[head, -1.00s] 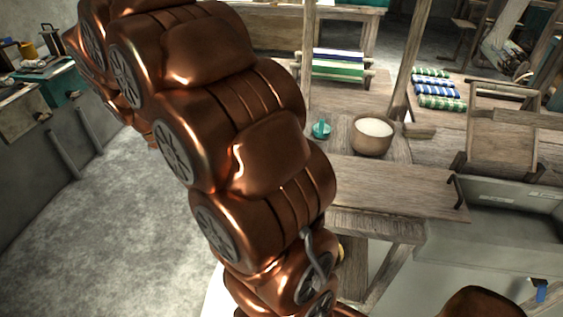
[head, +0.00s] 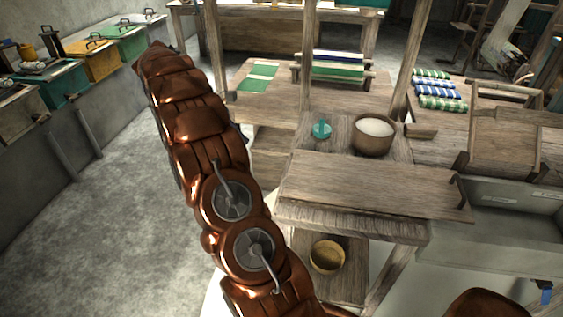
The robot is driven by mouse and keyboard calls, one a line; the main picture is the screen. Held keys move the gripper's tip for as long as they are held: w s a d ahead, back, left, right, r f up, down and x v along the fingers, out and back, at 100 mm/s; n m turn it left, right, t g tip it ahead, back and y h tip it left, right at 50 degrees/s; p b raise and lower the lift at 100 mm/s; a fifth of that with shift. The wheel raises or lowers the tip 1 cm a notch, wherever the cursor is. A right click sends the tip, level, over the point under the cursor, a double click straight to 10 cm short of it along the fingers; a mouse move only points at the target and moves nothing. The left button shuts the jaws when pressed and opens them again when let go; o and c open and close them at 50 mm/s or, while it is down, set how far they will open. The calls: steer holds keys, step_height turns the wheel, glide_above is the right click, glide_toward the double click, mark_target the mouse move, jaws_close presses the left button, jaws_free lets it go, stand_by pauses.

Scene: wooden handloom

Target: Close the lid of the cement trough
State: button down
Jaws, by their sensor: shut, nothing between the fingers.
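The grey cement trough (head: 500,232) stands at the right and its inside shows from above. A wooden panel (head: 503,145), which looks like its lid, stands raised at the trough's back edge, between dark brackets. The trough's right end is cut off by the picture edge. My copper arm rises from the bottom middle to the upper left, well left of the trough. My gripper's fingers do not show, so its place relative to the lid cannot be seen.
A wooden bench (head: 370,185) stands left of the trough, with a bowl of white stuff (head: 373,134) and a small teal object (head: 321,129) on it. A yellowish bowl (head: 327,257) sits below. Striped cloth rolls (head: 440,103) lie behind. Grey floor (head: 110,210) is clear at left.

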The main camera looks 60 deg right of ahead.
steer(key=s+d+r+p+x, duration=0.1)
steer(key=d+r+p+x, duration=0.1)
steer(key=x, duration=1.2)
steer(key=shift+s+p, duration=0.3)
steer(key=shift+s, duration=0.1)
steer(key=shift+d, duration=0.1)
